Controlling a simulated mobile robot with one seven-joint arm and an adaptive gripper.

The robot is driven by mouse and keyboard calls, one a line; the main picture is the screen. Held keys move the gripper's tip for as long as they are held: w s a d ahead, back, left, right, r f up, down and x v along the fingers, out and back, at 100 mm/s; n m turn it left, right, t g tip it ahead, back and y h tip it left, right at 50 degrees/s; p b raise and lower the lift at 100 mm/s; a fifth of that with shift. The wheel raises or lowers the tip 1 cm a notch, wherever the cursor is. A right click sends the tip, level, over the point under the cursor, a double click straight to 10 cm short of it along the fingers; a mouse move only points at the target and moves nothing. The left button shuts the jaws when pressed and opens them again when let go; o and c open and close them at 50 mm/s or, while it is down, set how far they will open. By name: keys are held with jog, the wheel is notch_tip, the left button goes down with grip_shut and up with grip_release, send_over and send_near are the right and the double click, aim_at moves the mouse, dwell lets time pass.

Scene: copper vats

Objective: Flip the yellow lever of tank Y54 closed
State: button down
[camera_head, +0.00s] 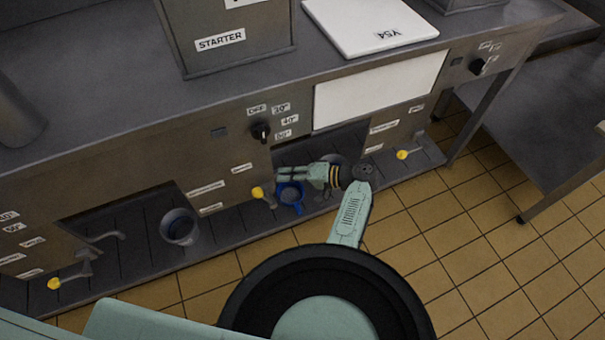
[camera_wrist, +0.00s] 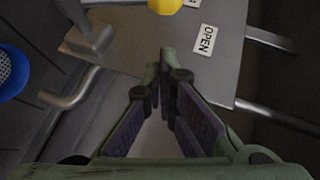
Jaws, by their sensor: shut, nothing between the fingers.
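A white lid marked Y54 (camera_head: 345,22) lies on the counter, its lettering upside down in the head view. My gripper (camera_head: 280,174) is shut and empty, just right of this knob and above the mug. In the wrist view, a yellow knob (camera_wrist: 165,5) is cut off by the top edge, beyond my shut fingertips (camera_wrist: 160,62) and apart from them. An OPEN label (camera_wrist: 205,39) is right of it. Most of the lever is out of that view.
Other yellow knobs show at right (camera_head: 403,155) and far left (camera_head: 54,283). A metal pipe (camera_wrist: 70,95) and a blue rim (camera_wrist: 12,72) are left in the wrist view. A dark dial (camera_head: 260,130) is on the front panel. Tiled floor (camera_head: 470,240) is clear at right.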

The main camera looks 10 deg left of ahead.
jog(key=shift+s+a+f+p, duration=0.25)
jog(key=shift+s+a+f, duration=0.2)
jog(key=shift+s+a, duration=0.35)
jog(key=shift+s+a+f+p, duration=0.25)
jog(key=shift+s+a+f, duration=0.25)
jog(key=shift+a, duration=0.4)
jog(key=shift+s+a+r, duration=0.1)
jog(key=shift+r, duration=0.1)
jog(key=shift+s+a+h+p, duration=0.2)
jog(key=shift+h+p, duration=0.1)
jog(key=shift+p, duration=0.15)
jog(key=shift+s+a+n, duration=0.1)
jog(key=shift+a+n, duration=0.05)
jog(key=shift+n, duration=0.15)
jog(key=a+h+p, duration=0.1)
jog(key=s+a+h+p, duration=0.1)
jog(key=p, duration=0.1)
jog(key=shift+s+r+n+t, duration=0.1)
jog(key=shift+s+n+t, duration=0.1)
jog(key=shift+n+t, duration=0.2)
jog(key=s+a+f+n+t+h+p, duration=0.2)
jog(key=s+a+f+h, duration=0.2)
jog(key=a+f, duration=0.3)
jog(key=shift+s+t+h, duration=0.35)
jog(key=shift+t+h, duration=0.05)
jog(key=shift+h, duration=0.3)
